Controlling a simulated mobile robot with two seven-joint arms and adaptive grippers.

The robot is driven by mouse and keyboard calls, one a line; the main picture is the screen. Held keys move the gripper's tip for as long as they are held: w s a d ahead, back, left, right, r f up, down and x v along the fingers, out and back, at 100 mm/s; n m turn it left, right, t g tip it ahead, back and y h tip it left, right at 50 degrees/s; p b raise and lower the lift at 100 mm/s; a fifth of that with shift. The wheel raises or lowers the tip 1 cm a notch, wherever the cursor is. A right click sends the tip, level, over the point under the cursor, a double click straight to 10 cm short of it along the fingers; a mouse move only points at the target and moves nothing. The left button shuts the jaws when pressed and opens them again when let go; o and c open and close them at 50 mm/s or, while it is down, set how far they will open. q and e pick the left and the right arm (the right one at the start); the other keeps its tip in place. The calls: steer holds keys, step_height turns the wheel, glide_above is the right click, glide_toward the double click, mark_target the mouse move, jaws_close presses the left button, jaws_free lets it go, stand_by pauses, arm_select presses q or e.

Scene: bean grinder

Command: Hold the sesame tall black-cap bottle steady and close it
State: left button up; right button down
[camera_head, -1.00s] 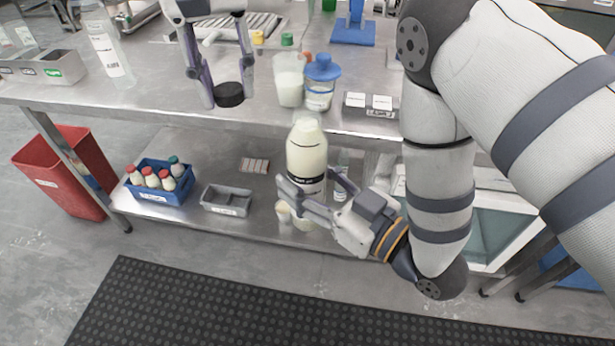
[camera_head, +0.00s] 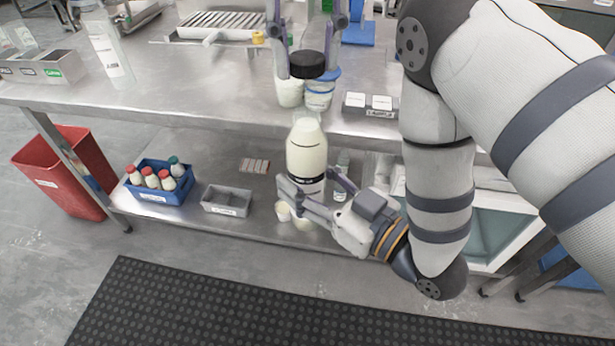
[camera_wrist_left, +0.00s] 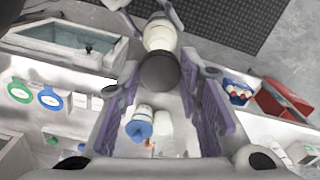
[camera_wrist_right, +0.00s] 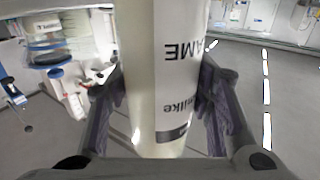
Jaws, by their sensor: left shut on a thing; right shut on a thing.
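The tall sesame bottle (camera_head: 306,150) is cream-filled, upright and capless, in front of the table edge. My right gripper (camera_head: 316,196) is shut around its lower body; the bottle also fills the middle of the right wrist view (camera_wrist_right: 172,80). My left gripper (camera_head: 307,66) is shut on the black cap (camera_head: 307,64) and holds it above the bottle's mouth, apart from it in the head view. In the left wrist view the cap (camera_wrist_left: 160,72) sits between the fingers and partly covers the bottle (camera_wrist_left: 159,36) behind it.
A cream-filled jar (camera_head: 289,92) and a blue-lidded jar (camera_head: 320,94) stand on the table close behind the cap. A grey holder with white blocks (camera_head: 370,106) is to the right. Below are a blue crate of small bottles (camera_head: 158,194) and a grey tray (camera_head: 227,201).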

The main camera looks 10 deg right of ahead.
mark_target(306, 107)
arm_select(q)
steer(key=shift+f, duration=1.3)
steer(key=shift+f, duration=0.9)
steer(key=shift+f, duration=0.55)
steer(key=m, duration=0.5)
steer(key=shift+s, duration=0.1)
steer(key=m, duration=0.8)
